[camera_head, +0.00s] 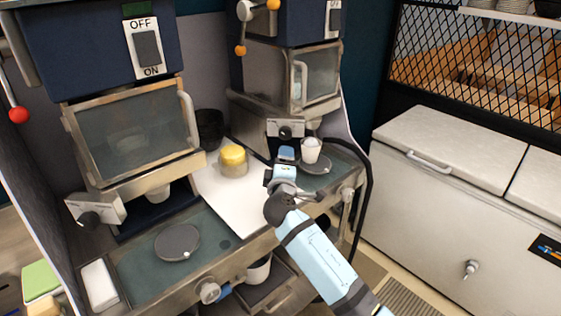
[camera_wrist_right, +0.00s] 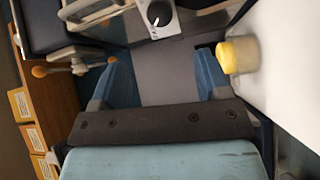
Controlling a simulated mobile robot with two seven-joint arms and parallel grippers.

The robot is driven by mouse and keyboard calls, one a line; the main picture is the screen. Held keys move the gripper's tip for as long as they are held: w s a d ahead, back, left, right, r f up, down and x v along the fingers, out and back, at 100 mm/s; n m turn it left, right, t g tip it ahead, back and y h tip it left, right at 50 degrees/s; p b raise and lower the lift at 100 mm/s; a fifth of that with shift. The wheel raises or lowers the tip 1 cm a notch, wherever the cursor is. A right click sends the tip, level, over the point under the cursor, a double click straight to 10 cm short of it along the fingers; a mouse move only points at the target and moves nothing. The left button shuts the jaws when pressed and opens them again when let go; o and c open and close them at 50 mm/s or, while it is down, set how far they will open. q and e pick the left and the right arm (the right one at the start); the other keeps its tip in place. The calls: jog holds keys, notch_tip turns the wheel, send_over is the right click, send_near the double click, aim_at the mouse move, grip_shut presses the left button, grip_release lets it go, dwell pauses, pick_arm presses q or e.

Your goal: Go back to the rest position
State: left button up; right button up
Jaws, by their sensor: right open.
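My right gripper (camera_head: 281,165) is at the right side of the counter, its arm coming in from the lower right. In the right wrist view its two blue fingers stand apart and the gripper (camera_wrist_right: 165,72) is open, with nothing between them. A white cup (camera_head: 311,150) stands upright on a dark round plate (camera_head: 318,167), just to the right of the gripper. A jar with a yellow lid (camera_head: 233,157) stands left of the gripper on the white counter; it also shows in the wrist view (camera_wrist_right: 234,56), right of the fingers. My left gripper is not in view.
Two dispensing machines (camera_head: 130,130) (camera_head: 288,80) stand along the back. An empty dark round plate (camera_head: 177,242) lies at the left. A dark hose (camera_head: 368,190) hangs at the counter's right end. A white chest (camera_head: 440,200) stands to the right. The white counter (camera_head: 233,198) has bare room.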

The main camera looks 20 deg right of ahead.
jog(key=shift+f, duration=0.1)
jog(key=s+a+f+m+g+y, duration=0.1)
jog(key=s+f+g+y, duration=0.15)
jog(key=s+f, duration=0.55)
jog(key=s+a+f+m+g+y, duration=0.1)
jog(key=s+f+y, duration=0.2)
jog(key=s+f, duration=0.55)
jog(key=s+a+f+m+y, duration=0.1)
jog(key=s+f+m, duration=0.1)
jog(key=s+f, duration=0.2)
jog(key=s+a+f+m+g+y, duration=0.1)
jog(key=s+f, duration=0.3)
jog(key=s, duration=0.6)
jog(key=s+f+m+g+y, duration=0.1)
jog(key=s+f+m+y, duration=0.2)
jog(key=s, duration=0.4)
jog(key=shift+s+a+f+m, duration=0.2)
jog(key=shift+a+f+m, duration=0.15)
jog(key=shift+f, duration=0.3)
